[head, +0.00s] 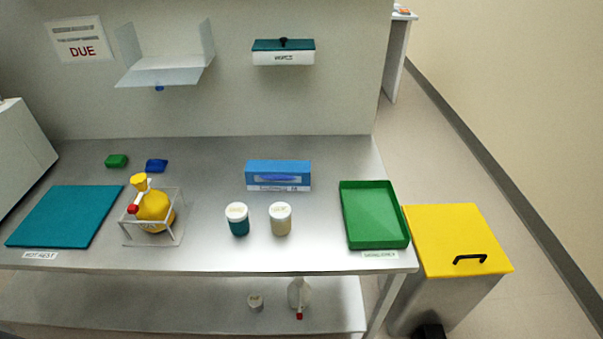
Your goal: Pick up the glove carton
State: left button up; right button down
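The glove carton appears to be the blue box (279,169) with a white lower band on the bench, near the back and right of the middle. It lies with its long side facing me, and a darker blue oval marks its front. Nothing touches it. Neither of my grippers is in the head view.
Two lidded jars (238,222) stand in front of the carton. A green tray (374,218) lies to its right, and a yellow bottle in a clear rack (165,238) stands left. A wall box (283,57) hangs above. The bench (210,175) is clear left of the carton.

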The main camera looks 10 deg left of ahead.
aim_at(266, 175)
jog(key=j+z, duration=0.7)
jog(key=j, duration=0.15)
jog(key=k+j+z, duration=0.15)
jog(key=j+z, duration=0.15)
jog(key=j, duration=0.15)
